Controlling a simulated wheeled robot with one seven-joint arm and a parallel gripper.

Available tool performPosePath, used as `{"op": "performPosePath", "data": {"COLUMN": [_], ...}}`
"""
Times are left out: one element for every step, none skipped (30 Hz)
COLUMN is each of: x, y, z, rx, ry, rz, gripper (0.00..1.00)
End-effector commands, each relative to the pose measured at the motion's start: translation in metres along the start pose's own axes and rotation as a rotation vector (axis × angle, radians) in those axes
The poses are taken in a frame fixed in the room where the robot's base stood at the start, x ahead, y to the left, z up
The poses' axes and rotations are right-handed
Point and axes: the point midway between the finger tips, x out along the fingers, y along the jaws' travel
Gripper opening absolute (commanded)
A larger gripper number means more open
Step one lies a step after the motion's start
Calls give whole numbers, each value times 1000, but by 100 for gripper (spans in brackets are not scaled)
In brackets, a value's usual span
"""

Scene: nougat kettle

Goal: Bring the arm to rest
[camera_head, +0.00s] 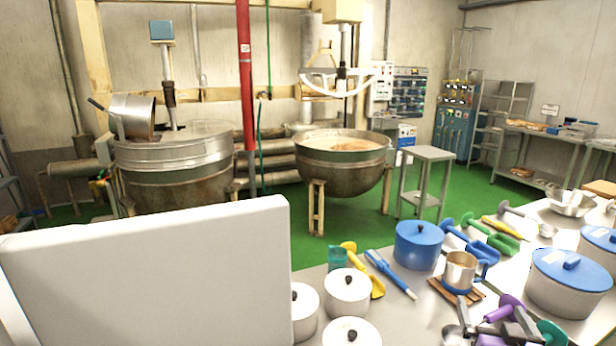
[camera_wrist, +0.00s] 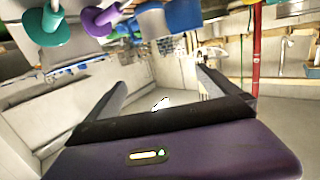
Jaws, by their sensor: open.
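My gripper (camera_wrist: 163,84) shows in the wrist view with its two dark fingers spread wide and nothing between them. Its purple body fills the bottom of that view. The wrist view appears upside down, with a teal-handled tool (camera_wrist: 46,25) and a purple-handled tool (camera_wrist: 100,20) at its upper left. In the head view, a purple tool (camera_head: 509,303) and dark grey parts lie at the lower right, and I cannot tell surely whether those parts are my fingers.
A worktop (camera_head: 408,325) holds lidded white pots (camera_head: 346,291), a blue pot (camera_head: 417,246), a metal mug (camera_head: 461,271), scoops and a large blue-lidded pot (camera_head: 566,290). Behind stand a kettle (camera_head: 340,172) and a steel vat (camera_head: 172,165).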

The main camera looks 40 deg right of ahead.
Motion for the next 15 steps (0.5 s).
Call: {"op": "performPosePath", "data": {"x": [-9,-14,-22,-28,-35,-45,-54,-64,-78,-90,-103,-120,-133,-146,-164], "y": [-10,-16,-23,-30,-36,-46,-54,-62,-74,-83,-92,-103,-111,-118,-127], "z": [3,4,4,6,7,10,11,13,17,19,21,24,26,29,31], "rx": [1,3,4,4,4,3,3,3,4,4,3,1,-1,-3,-5], "ry": [10,19,31,39,45,54,62,68,75,80,84,89,91,92,92], "rz": [-16,-25,-38,-50,-63,-82,-98,-118,-147,-170,-196,-230,-257,-284,-322], "gripper": [100,100,100,100,100,100,100,100,100,100,100,100,100,100,100]}}
